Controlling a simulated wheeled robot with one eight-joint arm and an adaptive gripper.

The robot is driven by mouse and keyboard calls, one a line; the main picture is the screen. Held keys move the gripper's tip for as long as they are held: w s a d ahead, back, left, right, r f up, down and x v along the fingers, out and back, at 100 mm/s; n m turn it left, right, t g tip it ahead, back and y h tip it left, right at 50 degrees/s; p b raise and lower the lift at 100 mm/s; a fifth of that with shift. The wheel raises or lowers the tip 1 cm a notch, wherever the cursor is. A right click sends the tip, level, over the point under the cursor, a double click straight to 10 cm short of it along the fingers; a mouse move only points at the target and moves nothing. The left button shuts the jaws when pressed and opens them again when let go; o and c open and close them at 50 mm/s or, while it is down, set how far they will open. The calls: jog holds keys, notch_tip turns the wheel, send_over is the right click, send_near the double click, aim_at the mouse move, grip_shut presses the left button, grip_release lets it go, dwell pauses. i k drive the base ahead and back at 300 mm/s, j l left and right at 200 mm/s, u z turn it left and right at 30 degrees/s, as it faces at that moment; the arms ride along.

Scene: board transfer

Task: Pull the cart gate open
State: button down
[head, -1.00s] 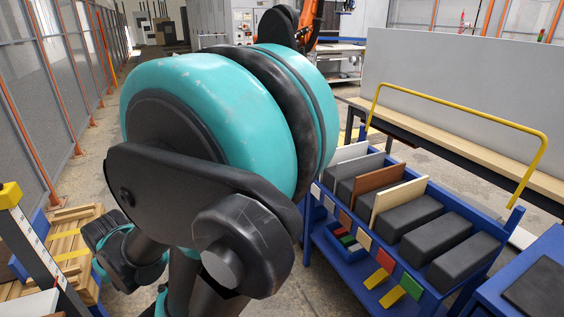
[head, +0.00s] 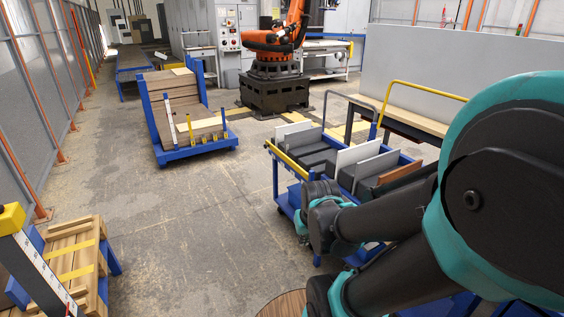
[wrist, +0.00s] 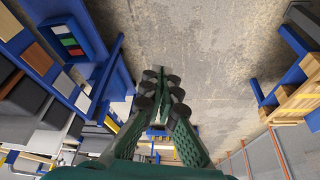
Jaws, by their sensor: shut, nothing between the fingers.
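The blue cart (head: 288,197) stands right of centre in the head view, with upright boards and dark blocks in its bays. A yellow bar (head: 288,160) runs along its near-left end; I cannot tell for sure that this is the gate. My arm reaches across the cart's front and hides much of it. The fingers cannot be made out in the head view. In the wrist view my gripper (wrist: 160,77) is shut and empty, its dark green fingers meeting over bare floor. The cart's blue frame (wrist: 108,75) lies to its left, apart from the fingertips.
A blue tray with coloured pieces (wrist: 68,40) sits on the cart side. A wooden pallet stack (head: 72,255) stands at lower left. A blue trolley with brown boards (head: 180,110) and an orange robot (head: 278,65) stand farther back. The middle floor is clear.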

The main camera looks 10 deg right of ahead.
aim_at(298, 168)
jog(key=z, duration=0.2)
jog(key=i+j+z, duration=0.35)
jog(key=i+j, duration=1.4)
